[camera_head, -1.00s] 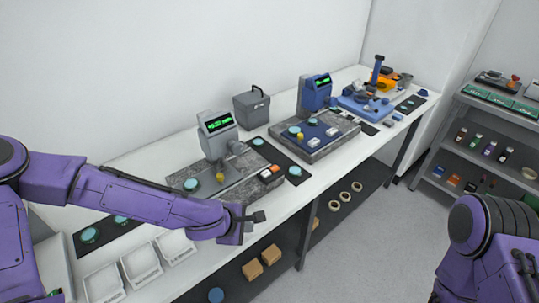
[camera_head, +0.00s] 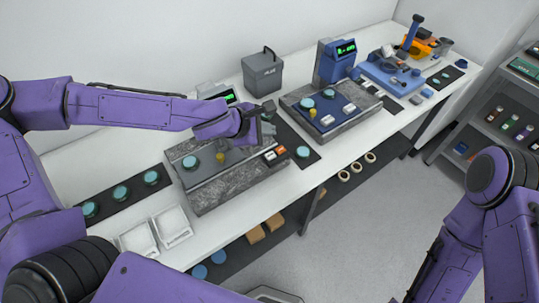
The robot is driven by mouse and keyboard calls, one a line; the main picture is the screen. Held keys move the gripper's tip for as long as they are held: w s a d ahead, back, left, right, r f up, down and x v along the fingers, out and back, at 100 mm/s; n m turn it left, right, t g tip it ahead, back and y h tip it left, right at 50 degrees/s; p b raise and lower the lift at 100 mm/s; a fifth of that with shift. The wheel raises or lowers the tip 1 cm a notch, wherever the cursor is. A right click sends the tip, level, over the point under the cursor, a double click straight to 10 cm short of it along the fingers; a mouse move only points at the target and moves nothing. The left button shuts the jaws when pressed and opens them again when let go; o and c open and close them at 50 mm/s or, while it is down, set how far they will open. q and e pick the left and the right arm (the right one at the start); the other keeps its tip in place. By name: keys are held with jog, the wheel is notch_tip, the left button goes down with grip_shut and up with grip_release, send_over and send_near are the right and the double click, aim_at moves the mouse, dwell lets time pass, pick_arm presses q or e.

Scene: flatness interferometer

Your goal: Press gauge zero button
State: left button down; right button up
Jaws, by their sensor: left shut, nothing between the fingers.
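A grey gauge head (camera_head: 211,90) with a green-lit display stands behind a speckled grey block (camera_head: 232,192), partly hidden by my left arm. Orange and white buttons (camera_head: 275,153) sit at the block's right front; their labels are too small to read. My left gripper (camera_head: 264,110) is shut and empty, above the block's back right part and beside the gauge's column. I cannot tell whether it touches anything. A second, blue gauge (camera_head: 336,62) with a green display stands further right on its own block (camera_head: 350,121). My right gripper is out of view.
A grey lidded box (camera_head: 263,72) stands behind, between the two gauges. Teal discs lie on a dark mat (camera_head: 106,207) at left, near white trays (camera_head: 170,227). Blue and orange equipment (camera_head: 416,43) fills the far right end. A shelf (camera_head: 494,145) stands at right.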

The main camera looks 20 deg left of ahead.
pick_arm(q)
jog(key=b, duration=0.3)
send_over(268, 157)
jog(key=f, duration=0.4)
jog(key=shift+w+f, duration=0.35)
jog(key=f+b, duration=0.2)
jog(key=s+f+b, duration=0.1)
jog(key=f+b, duration=0.1)
jog(key=shift+w+f+b, duration=0.25)
jog(key=shift+f+b, duration=0.1)
jog(key=shift+s+r, duration=0.1)
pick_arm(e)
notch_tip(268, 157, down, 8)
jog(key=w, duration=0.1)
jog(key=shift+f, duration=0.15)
pick_arm(q)
jog(key=shift+f, duration=0.4)
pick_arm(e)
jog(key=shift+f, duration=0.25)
